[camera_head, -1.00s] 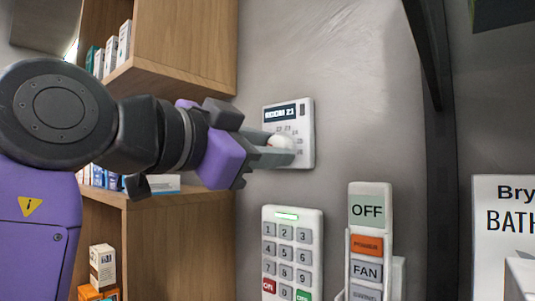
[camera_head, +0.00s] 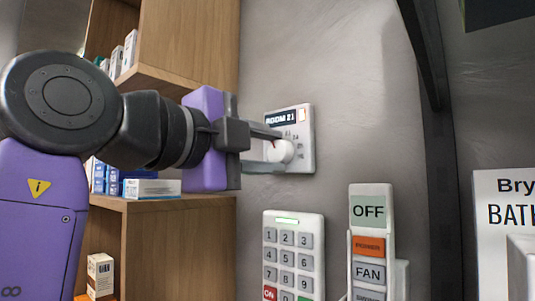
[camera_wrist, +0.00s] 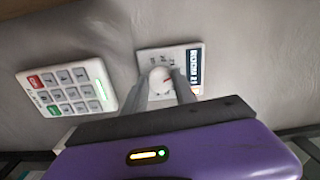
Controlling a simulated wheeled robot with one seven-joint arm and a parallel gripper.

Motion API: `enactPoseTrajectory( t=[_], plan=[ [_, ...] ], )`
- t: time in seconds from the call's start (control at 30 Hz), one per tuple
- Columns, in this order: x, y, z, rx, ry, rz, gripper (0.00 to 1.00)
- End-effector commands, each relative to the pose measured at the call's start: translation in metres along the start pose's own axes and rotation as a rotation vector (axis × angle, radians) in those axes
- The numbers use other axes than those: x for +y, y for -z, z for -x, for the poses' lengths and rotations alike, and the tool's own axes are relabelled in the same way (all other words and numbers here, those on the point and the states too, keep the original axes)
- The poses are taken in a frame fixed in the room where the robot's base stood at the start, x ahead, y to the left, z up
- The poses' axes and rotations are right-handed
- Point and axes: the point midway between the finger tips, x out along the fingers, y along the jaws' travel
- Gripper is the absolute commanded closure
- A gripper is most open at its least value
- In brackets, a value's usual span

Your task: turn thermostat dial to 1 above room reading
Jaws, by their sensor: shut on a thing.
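The thermostat (camera_head: 307,140) is a pale panel on the grey wall, with a dark display reading "ROOM 21" at its top and small numbers around the dial. Its white round dial (camera_head: 281,151) is partly covered by my gripper. My gripper (camera_head: 272,147) comes in from the left and is shut on the dial, with a finger on either side. In the wrist view the dial (camera_wrist: 160,80) sits between the two fingertips and shows a small red mark. The thermostat (camera_wrist: 190,60) appears turned sideways there. I cannot read which number the mark points to.
A white keypad (camera_head: 293,250) is on the wall just below the thermostat. A remote with an "OFF" display (camera_head: 368,209) hangs to its right. Wooden shelves (camera_head: 165,235) with boxes stand at the left. A dark vertical post (camera_head: 430,120) is at the right.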

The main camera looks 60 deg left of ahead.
Motion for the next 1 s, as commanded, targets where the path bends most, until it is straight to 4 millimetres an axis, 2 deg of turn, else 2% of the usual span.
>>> enactPoseTrajectory(
  t=[0.3,0.77,0.8,0.87,1.0],
  plan=[
    [0.0018,0.0007,-0.0003,0.003,-0.005,-0.088,1.00],
    [0.0022,0.0008,-0.0005,0.003,-0.006,-0.096,1.00],
    [0.0022,0.0007,-0.0005,0.003,-0.006,-0.096,0.59],
    [0.0021,0.0006,-0.0004,0.003,-0.005,-0.096,0.47],
    [0.0013,0.0004,-0.0003,0.002,-0.003,-0.096,0.45]
  ],
)
